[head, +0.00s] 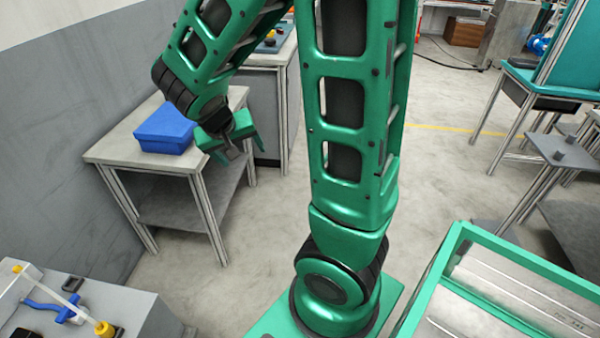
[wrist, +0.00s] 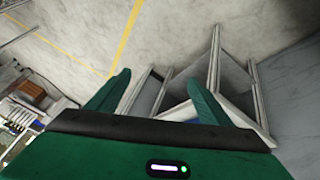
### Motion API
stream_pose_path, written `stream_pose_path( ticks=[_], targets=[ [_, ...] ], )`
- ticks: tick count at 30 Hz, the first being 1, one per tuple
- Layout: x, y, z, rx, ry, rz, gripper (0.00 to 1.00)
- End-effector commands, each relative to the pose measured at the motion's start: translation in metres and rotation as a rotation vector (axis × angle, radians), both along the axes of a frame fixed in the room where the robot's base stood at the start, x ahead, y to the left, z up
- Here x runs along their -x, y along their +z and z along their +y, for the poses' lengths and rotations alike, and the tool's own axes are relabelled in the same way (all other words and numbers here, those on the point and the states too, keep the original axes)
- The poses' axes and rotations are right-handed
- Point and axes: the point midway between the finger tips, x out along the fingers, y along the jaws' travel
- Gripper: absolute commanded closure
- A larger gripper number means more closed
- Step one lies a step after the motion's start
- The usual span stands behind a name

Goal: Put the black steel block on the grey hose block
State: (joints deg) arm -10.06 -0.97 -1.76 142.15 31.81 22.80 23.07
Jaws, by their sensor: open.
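My gripper (head: 242,154) is open and empty beside the right edge of a small grey table in the head view. A small dark block (head: 73,284) lies on a grey worktop at the lower left of the head view. It may be the black steel block, but I cannot tell surely. I cannot clearly pick out the grey hose block. My gripper is well away from that worktop.
A blue bin (head: 165,128) stands on the small grey table (head: 112,150). The lower-left worktop (head: 140,302) also holds a white tube with yellow ends (head: 60,297) and a blue part (head: 50,309). A green-framed table (head: 505,250) is at lower right.

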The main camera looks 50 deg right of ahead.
Motion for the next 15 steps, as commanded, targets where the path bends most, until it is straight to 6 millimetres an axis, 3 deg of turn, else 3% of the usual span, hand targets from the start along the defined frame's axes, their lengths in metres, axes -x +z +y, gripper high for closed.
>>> stream_pose_path(
  ticks=[2,6,12,15],
  targets=[
    [0.036,0.010,-0.016,-0.065,-0.044,0.047,0.27],
    [0.099,0.023,-0.024,-0.197,-0.074,0.138,0.27],
    [0.175,0.040,-0.013,-0.377,-0.055,0.221,0.27],
    [0.200,0.045,-0.005,-0.438,-0.034,0.243,0.27]
  ],
)
